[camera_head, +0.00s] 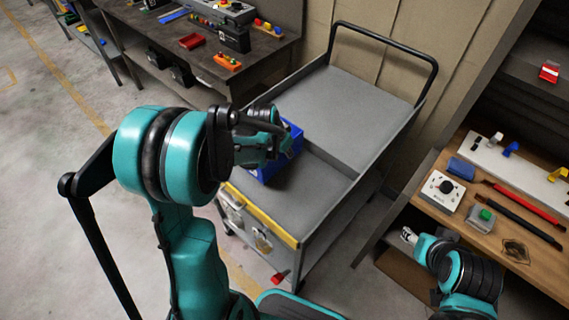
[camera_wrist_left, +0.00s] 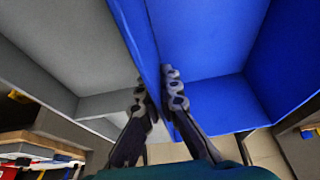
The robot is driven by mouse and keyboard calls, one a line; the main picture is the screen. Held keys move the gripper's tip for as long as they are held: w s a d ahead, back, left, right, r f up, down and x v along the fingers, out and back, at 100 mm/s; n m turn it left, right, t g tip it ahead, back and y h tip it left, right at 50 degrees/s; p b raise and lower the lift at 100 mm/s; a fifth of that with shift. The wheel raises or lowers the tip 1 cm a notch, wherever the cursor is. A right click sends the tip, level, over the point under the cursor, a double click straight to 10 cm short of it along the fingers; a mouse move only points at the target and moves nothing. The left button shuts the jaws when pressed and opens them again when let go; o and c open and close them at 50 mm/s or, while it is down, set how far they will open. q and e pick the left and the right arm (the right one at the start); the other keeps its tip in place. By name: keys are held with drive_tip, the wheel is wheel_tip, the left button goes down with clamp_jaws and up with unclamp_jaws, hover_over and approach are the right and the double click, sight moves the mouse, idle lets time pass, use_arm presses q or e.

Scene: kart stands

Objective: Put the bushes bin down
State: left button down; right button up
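The blue bushes bin (camera_head: 268,172) is at the left part of the grey kart's (camera_head: 325,200) front compartment, partly hidden behind my left arm. Whether its base touches the kart floor I cannot tell. My left gripper (camera_head: 284,143) is at the bin. In the left wrist view its fingers (camera_wrist_left: 158,92) straddle one blue wall (camera_wrist_left: 136,35), one finger inside the bin (camera_wrist_left: 210,50) and one outside, closed on it. The bin's visible inside is empty. My right gripper (camera_head: 409,236) is at the lower right by the wooden bench; its opening is too small to judge.
The kart has a black handle (camera_head: 385,45), a raised rear deck (camera_head: 340,105) and a yellow front edge (camera_head: 262,218). The bench (camera_head: 480,225) at right holds a white box, red and black tools and a green-buttoned box. A dark table (camera_head: 205,65) stands behind left. The front compartment's right side is clear.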

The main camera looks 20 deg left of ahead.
sight(286, 162)
use_arm(q)
drive_tip(key=shift+s+a+f, duration=0.2)
drive_tip(key=shift+a, duration=0.05)
drive_tip(key=shift+f, duration=0.2)
drive_tip(key=shift+f+b, duration=0.95)
drive_tip(key=shift+f, duration=0.85)
drive_tip(key=shift+f, duration=0.1)
drive_tip(key=c, duration=1.7)
unclamp_jaws()
